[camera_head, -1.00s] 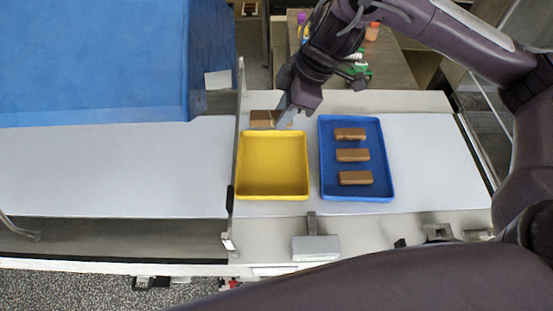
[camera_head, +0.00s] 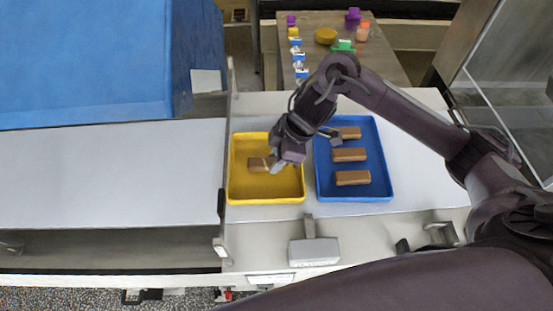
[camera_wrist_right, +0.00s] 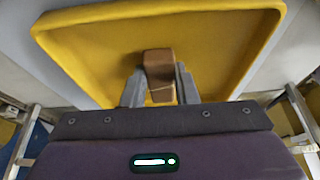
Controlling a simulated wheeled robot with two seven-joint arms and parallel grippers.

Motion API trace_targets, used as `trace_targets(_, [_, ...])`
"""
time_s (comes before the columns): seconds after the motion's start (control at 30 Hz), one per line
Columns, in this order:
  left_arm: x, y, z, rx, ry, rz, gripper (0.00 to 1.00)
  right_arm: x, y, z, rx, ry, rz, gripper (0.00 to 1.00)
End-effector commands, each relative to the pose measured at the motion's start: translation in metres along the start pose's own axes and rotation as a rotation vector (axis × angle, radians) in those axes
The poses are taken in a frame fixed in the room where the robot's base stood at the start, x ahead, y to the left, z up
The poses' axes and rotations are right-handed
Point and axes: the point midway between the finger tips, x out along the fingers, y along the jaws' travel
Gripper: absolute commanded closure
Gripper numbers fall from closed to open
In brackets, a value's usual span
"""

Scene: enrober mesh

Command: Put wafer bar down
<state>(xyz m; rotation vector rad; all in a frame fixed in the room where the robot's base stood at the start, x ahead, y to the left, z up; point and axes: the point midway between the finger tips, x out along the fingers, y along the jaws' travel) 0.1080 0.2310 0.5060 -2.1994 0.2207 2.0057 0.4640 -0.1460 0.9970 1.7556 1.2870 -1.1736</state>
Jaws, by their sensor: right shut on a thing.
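A brown wafer bar (camera_head: 260,164) is at the yellow tray (camera_head: 265,199), over its inside. My right gripper (camera_head: 274,165) is shut on the bar and reaches in from the tray's right side. In the right wrist view the bar (camera_wrist_right: 159,72) sits between the two fingers, with the yellow tray (camera_wrist_right: 100,50) behind it. I cannot tell whether the bar touches the tray floor. My left gripper is not in view.
A blue tray (camera_head: 386,188) with several wafer bars (camera_head: 352,178) stands to the right. A blue machine hood (camera_head: 90,60) and white belt (camera_head: 110,165) are on the left. A table (camera_head: 380,60) with small items stands behind.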

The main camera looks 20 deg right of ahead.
Motion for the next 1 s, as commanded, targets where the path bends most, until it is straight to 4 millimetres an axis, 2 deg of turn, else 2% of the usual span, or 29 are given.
trace_targets(0.43, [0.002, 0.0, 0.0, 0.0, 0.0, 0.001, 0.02, 0.007, 0.0, 0.003, 0.001, 0.0, 0.0, 0.86])
trace_targets(0.47, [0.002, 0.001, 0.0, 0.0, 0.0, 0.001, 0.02, 0.006, 0.0, 0.003, 0.001, 0.0, 0.001, 0.7])
trace_targets(0.6, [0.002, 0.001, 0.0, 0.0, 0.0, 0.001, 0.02, 0.006, 0.0, 0.003, 0.001, 0.0, 0.001, 0.52])
trace_targets(0.87, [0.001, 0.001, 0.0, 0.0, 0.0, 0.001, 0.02, 0.005, 0.0, 0.002, 0.0, 0.0, 0.001, 0.52])
trace_targets(1.0, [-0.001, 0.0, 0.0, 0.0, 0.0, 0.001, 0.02, -0.004, 0.002, 0.001, -0.002, 0.0, 0.005, 0.52])
